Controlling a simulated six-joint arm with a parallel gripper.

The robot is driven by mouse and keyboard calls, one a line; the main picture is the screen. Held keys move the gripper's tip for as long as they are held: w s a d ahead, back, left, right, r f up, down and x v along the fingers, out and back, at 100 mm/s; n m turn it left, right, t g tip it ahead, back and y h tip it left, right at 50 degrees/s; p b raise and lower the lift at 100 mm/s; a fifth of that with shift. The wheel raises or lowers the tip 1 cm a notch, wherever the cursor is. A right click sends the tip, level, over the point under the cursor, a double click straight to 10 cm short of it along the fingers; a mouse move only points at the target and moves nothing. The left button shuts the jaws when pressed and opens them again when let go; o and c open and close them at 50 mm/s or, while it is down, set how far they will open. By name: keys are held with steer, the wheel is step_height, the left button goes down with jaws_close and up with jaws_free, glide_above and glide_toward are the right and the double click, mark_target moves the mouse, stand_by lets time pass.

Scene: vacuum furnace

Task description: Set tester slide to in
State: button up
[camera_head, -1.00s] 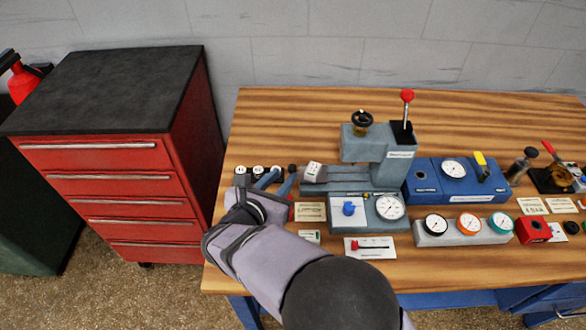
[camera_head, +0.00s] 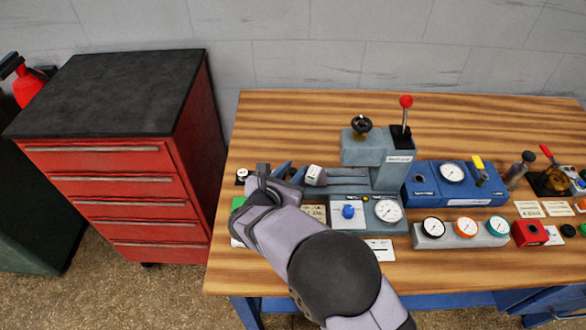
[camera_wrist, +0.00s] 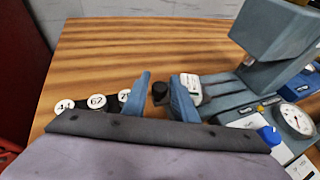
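The grey-blue tester (camera_head: 378,150) stands on the wooden bench, with a black handwheel and a red-knobbed lever on top. Its slide, a low block with a white label (camera_head: 313,175), sits at the left end of the tester's rails; the label also shows in the wrist view (camera_wrist: 190,86). A round black knob (camera_wrist: 158,92) is at the slide's left end. My gripper (camera_wrist: 161,94) is open, with one blue finger on each side of the knob. I cannot tell whether either finger touches it. In the head view my gripper (camera_head: 288,174) partly hides this area and the knob.
Numbered round white pieces (camera_wrist: 96,102) sit in a black holder left of my gripper. A blue knob (camera_head: 348,211) and a dial gauge (camera_head: 388,210) are in front of the tester. A blue gauge box (camera_head: 455,183) stands right. Bare bench lies behind the rails.

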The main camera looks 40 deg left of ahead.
mark_target(330, 180)
steer(key=shift+c, duration=0.6)
jaws_close()
steer(key=shift+w+d+f, duration=0.1)
steer(key=shift+w+d, duration=0.15)
steer(key=shift+w, duration=0.05)
steer(key=w+d+b, duration=0.6)
steer(key=shift+w+d, duration=0.25)
steer(key=shift+d, duration=0.05)
steer(key=shift+w+d, duration=0.15)
steer(key=shift+o, duration=0.6)
jaws_free()
steer(key=shift+w, duration=0.1)
